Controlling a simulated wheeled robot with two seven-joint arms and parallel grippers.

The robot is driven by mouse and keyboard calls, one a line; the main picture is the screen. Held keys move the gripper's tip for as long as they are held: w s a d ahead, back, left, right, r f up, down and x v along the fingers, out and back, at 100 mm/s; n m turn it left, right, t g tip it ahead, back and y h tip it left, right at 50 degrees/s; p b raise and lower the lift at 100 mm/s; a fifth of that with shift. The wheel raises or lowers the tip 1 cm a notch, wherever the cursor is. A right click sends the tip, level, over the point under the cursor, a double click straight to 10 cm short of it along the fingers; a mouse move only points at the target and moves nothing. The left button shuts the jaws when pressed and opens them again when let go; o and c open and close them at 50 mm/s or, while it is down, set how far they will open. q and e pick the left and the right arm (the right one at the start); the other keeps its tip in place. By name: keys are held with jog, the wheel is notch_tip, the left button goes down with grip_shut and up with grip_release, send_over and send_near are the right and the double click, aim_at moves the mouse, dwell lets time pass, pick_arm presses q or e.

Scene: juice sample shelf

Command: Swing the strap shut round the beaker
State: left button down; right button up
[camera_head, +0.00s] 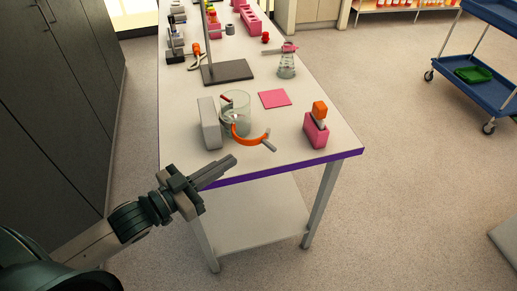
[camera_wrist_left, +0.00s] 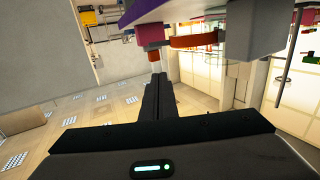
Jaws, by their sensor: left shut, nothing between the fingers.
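A clear glass beaker (camera_head: 236,107) stands near the front of the table, against a grey upright block (camera_head: 209,124). An orange curved strap (camera_head: 251,140) with a grey handle (camera_head: 269,146) sticks out in front of the beaker and is swung open to the right. The strap also shows as an orange-red piece in the left wrist view (camera_wrist_left: 193,41). My left gripper (camera_head: 231,161) is shut and empty, just off the table's front edge, left of and nearer than the strap. Its fingers also show in the left wrist view (camera_wrist_left: 159,80). My right gripper is not in view.
A pink block with an orange top (camera_head: 317,127) stands right of the strap. A pink square (camera_head: 275,98) lies behind. A conical flask (camera_head: 287,66) and a stand with a dark base (camera_head: 228,71) are farther back. The table's purple front edge (camera_head: 290,168) lies beside my gripper.

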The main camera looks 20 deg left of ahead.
pick_arm(q)
jog(key=p+x, duration=0.1)
jog(key=x, duration=0.2)
jog(key=f+p+x, duration=0.1)
jog(key=x, duration=0.2)
jog(key=p+x, duration=0.1)
jog(key=x, duration=0.3)
jog(key=shift+w+f+p, duration=0.1)
jog(key=shift+f+p, duration=0.2)
jog(key=shift+w+d+f, duration=0.3)
jog(key=shift+w+f, duration=0.1)
jog(key=shift+f, duration=0.25)
jog(key=shift+w+y, duration=0.15)
jog(key=shift+y, duration=0.15)
